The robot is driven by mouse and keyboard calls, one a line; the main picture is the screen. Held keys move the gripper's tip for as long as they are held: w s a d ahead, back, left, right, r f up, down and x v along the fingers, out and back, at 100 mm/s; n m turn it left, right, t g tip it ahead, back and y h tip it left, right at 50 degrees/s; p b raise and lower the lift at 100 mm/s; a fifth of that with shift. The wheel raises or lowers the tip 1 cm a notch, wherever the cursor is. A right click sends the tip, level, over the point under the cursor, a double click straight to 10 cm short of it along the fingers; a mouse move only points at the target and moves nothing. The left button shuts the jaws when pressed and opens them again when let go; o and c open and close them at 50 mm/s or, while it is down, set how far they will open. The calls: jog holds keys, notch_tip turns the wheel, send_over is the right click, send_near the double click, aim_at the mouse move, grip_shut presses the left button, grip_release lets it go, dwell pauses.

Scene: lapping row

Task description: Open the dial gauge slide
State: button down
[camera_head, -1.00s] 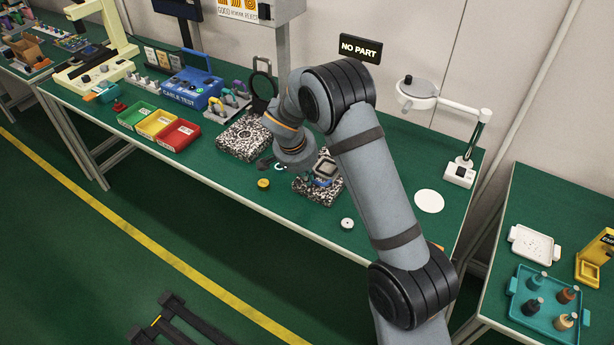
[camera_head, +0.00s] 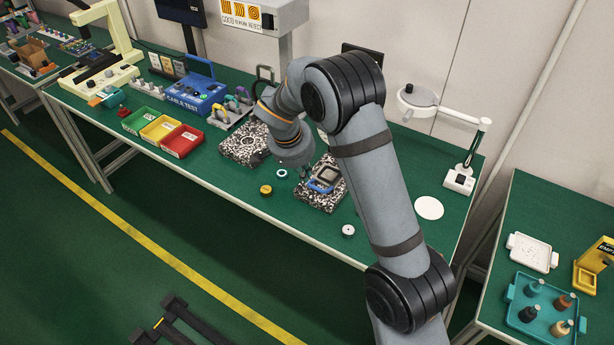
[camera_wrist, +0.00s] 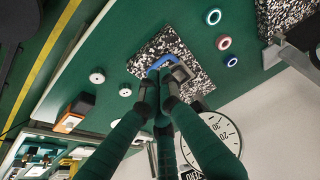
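A blue device with a grey-framed square top (camera_head: 325,179), which I take to be the dial gauge slide, sits on a speckled black-and-white granite block (camera_head: 318,202). In the wrist view, its blue part (camera_wrist: 160,64) lies beside the fingertips, on the speckled block (camera_wrist: 140,64). My gripper (camera_wrist: 157,88) has long dark-green ribbed fingers reaching to the device's edge. The fingertips look slightly apart with blue between them; contact is unclear. In the head view, my wrist hides most of the gripper. A large white dial face (camera_wrist: 215,128) shows partly behind the fingers.
A second granite block (camera_head: 240,143) stands to the left. A magnifier lamp (camera_head: 419,97) stands right. The front bench strip is mostly clear.

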notch_tip(320, 180, up, 2)
jog(key=r+m+b, duration=0.1)
jog(key=m, duration=0.1)
send_over(325, 183)
jog(key=f, duration=0.3)
jog(key=w+f+n+p, duration=0.1)
jog(key=f, duration=0.2)
jog(key=d+f+n+p, duration=0.1)
jog(key=f, duration=0.2)
jog(key=shift+w+f, duration=0.15)
jog(key=shift+f, duration=0.05)
jog(key=s+a, duration=0.2)
jog(key=shift+s, duration=0.4)
jog(key=shift+s+a+f, duration=0.15)
jog(key=shift+s+f, duration=0.05)
jog(key=shift+f, duration=0.05)
jog(key=shift+a, duration=0.1)
